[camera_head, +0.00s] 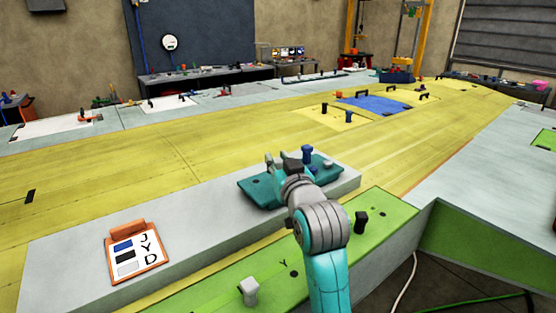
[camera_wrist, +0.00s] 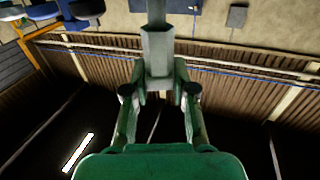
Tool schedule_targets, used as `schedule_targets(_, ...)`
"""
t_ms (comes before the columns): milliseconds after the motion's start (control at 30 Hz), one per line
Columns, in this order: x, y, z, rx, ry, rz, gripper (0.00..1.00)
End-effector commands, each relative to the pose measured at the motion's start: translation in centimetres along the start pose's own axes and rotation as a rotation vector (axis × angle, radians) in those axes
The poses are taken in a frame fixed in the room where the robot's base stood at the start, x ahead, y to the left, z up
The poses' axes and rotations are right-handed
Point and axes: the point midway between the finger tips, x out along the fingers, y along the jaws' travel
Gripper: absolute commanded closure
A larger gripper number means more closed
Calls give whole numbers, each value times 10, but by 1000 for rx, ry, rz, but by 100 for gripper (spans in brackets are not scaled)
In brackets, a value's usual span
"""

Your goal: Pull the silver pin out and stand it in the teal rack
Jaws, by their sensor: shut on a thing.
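My gripper (camera_wrist: 160,80) is shut on a grey pin-like piece (camera_wrist: 157,45), which points away from the palm in the wrist view. In the head view my gripper (camera_head: 282,160) is over the teal rack (camera_head: 252,190) and hides part of it. I cannot tell whether the held piece touches the rack. A blue pin (camera_head: 307,154) stands upright in the rack's far side. A light silver-grey pin (camera_head: 249,291) stands in the green panel (camera_head: 205,303) in front, apart from my gripper. A black pin (camera_head: 361,221) stands in the same panel, right of my arm.
The yellow surface (camera_head: 130,175) beyond is mostly clear. A white cable (camera_head: 405,285) hangs at lower right.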

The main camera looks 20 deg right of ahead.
Motion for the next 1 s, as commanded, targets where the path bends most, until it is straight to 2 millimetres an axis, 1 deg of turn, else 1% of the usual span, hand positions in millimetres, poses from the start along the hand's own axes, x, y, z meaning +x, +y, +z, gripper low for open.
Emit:
schedule_targets(633, 0, 0, 23, 0, 0, 0, 100)
schedule_targets(933, 0, 0, 25, 0, 1, 0, 100)
schedule_targets(967, 0, 0, 25, 0, 0, 0, 72)
schedule_targets(1000, 0, 0, 24, 0, 1, 0, 62)
